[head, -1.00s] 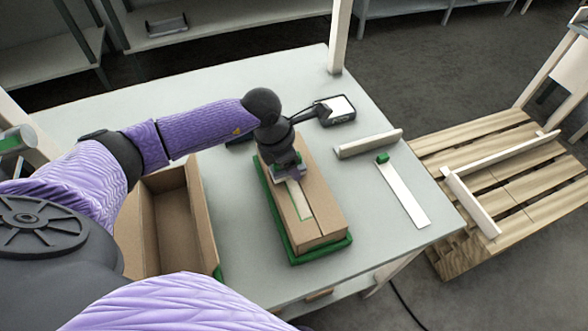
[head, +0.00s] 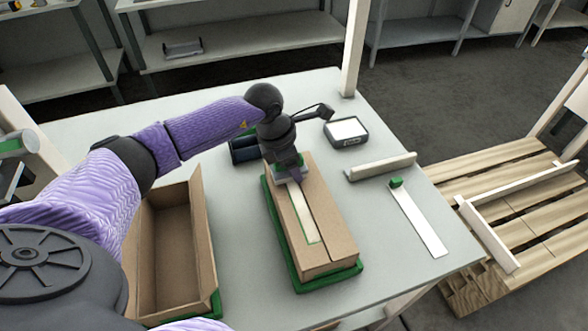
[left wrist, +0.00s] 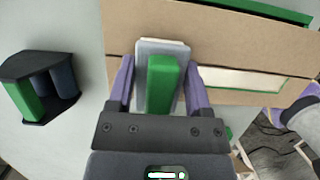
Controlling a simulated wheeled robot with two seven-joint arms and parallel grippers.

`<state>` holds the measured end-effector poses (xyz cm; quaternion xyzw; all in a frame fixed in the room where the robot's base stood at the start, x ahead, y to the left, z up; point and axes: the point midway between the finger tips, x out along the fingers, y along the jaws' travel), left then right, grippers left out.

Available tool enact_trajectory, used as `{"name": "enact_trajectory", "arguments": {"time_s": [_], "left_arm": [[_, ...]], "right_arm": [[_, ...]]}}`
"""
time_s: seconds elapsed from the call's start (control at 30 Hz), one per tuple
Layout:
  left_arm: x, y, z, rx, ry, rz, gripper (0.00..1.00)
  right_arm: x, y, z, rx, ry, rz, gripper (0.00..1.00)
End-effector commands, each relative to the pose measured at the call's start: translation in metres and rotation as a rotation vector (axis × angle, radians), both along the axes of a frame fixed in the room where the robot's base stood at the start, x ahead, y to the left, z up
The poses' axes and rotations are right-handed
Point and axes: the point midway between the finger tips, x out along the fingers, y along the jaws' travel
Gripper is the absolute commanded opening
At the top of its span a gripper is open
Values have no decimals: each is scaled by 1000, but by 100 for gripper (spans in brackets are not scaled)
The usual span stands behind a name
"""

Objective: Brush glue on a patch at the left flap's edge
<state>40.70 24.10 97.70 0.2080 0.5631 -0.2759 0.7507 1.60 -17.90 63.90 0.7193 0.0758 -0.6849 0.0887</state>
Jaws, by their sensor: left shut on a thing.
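A closed cardboard box (head: 331,222) sits on a green base (head: 295,278) on the table, a seam running along its top. Its left flap carries a long pale patch with a green outline (head: 307,222); the patch also shows right of the gripper in the left wrist view (left wrist: 240,79). My left gripper (head: 287,174) is over the box's far end. Its purple fingers are shut on the glue brush, a grey block with a green handle (left wrist: 161,84). The brush is over the patch's far end; I cannot tell whether it touches. My right gripper is out of view.
An open cardboard box (head: 206,235) stands left of the closed one. A dark holder with rollers (left wrist: 40,86) is behind my gripper. A screen device (head: 346,132), a pale bar (head: 382,167) and a white strip (head: 420,222) lie to the right. A pallet (head: 520,210) stands beyond the table.

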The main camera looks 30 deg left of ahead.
Motion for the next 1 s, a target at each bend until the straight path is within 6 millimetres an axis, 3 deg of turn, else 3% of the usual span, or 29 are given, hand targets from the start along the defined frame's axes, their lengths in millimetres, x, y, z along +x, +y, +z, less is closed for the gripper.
{"name": "enact_trajectory", "arguments": {"time_s": [0.23, 0.6, 1.0], "left_arm": [[-1, 0, 8, 1, 3, 0, 17], [-1, 0, 61, 2, 0, -1, 17], [-1, 0, 60, 1, 2, 0, 17]], "right_arm": [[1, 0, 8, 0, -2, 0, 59], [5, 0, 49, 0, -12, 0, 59], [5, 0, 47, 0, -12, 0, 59]]}}
